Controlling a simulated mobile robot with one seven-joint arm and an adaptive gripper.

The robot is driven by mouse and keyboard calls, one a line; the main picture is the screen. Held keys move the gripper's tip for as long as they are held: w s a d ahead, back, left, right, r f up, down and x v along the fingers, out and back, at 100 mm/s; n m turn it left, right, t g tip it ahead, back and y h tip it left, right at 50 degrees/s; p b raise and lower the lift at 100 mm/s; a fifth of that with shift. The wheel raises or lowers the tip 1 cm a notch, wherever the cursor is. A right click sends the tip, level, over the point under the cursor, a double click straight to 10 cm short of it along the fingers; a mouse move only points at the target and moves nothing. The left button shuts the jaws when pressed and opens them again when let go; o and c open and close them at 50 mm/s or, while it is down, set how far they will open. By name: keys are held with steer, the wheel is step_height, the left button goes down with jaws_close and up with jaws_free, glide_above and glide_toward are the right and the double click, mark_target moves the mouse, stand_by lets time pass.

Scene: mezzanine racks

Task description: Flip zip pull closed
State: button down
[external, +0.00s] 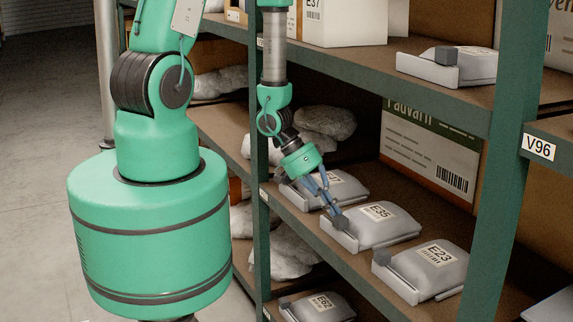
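My gripper (334,209) reaches down and to the right over the middle shelf. Its fingertips are at the small dark grey block (341,223), likely a zip pull, on the left side of the grey bag labelled E35 (377,221). The fingers look close together, but the view is too small to tell whether they grip the block or only touch it. The bag lies in a low pale tray (337,236). Similar grey blocks show on the bag labelled E23 (434,262) and on the bag on the upper shelf (469,63).
Another bag (338,188) lies just behind my gripper, and a bag labelled E62 (318,305) is on the lower shelf. A green rack post (499,160) stands to the right. A large carton (430,150) fills the back of the middle shelf.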

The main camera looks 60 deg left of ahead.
mark_target(342, 218)
steer(key=shift+d+p, duration=0.4)
steer(key=shift+d, duration=1.75)
steer(key=shift+a, duration=0.1)
steer(key=shift+a+p, duration=1.4)
steer(key=shift+a, duration=0.3)
steer(key=p+v, duration=0.2)
steer(key=v, duration=0.8)
steer(key=shift+a, duration=0.2)
steer(key=shift+s, duration=0.1)
